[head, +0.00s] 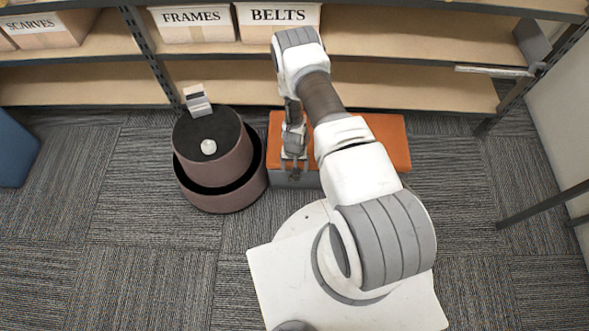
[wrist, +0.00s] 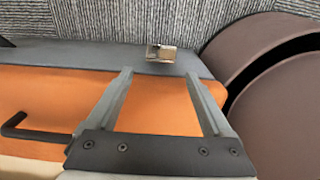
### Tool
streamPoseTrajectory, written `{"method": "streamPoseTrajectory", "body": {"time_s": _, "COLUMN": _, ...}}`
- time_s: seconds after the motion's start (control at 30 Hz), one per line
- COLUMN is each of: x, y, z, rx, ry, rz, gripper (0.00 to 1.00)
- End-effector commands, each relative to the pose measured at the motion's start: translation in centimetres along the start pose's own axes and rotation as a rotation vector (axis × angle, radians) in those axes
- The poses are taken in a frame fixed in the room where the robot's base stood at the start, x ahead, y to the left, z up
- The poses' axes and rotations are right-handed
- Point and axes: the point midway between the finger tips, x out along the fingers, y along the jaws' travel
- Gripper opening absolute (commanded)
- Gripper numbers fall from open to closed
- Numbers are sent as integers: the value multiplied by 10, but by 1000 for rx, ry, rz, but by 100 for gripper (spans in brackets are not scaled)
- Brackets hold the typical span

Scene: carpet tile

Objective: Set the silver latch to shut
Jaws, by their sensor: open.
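An orange-lidded grey case (head: 391,142) stands on the floor in front of the shelves; its orange top also shows in the wrist view (wrist: 60,95). The small silver latch (wrist: 165,53) sits at the edge of the grey part of the case, next to the carpet. Whether it is set open or shut, I cannot tell. In the wrist view my gripper (wrist: 158,74) is open and empty, its fingers over the orange top and pointing toward the latch. In the head view my gripper (head: 294,171) is over the left part of the case, and I cannot make out the latch there.
A round brown two-tier stand (head: 222,196) is close to the case's left side. A black handle (wrist: 15,128) lies on the case top. Shelves with boxes labelled FRAMES (head: 193,22) and BELTS (head: 277,20) stand behind. Carpet at the left front is clear.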

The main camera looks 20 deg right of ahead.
Motion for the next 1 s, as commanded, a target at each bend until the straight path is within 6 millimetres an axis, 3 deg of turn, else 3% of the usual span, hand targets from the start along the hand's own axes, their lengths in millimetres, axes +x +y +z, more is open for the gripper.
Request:
{"method": "streamPoseTrajectory", "body": {"time_s": 0.03, "x": -20, "y": 0, "z": -1, "rx": 1, "ry": 2, "rz": -1, "gripper": 85}}
{"method": "streamPoseTrajectory", "body": {"time_s": 0.1, "x": -37, "y": 0, "z": -1, "rx": -1, "ry": 3, "rz": -1, "gripper": 85}}
{"method": "streamPoseTrajectory", "body": {"time_s": 0.43, "x": -107, "y": 0, "z": -1, "rx": 0, "ry": 4, "rz": 0, "gripper": 85}}
{"method": "streamPoseTrajectory", "body": {"time_s": 0.63, "x": -125, "y": 0, "z": -1, "rx": 1, "ry": 2, "rz": 0, "gripper": 85}}
{"method": "streamPoseTrajectory", "body": {"time_s": 0.97, "x": -127, "y": 0, "z": -1, "rx": 1, "ry": 2, "rz": 0, "gripper": 85}}
{"method": "streamPoseTrajectory", "body": {"time_s": 1.0, "x": -127, "y": 0, "z": -1, "rx": 2, "ry": 2, "rz": 0, "gripper": 78}}
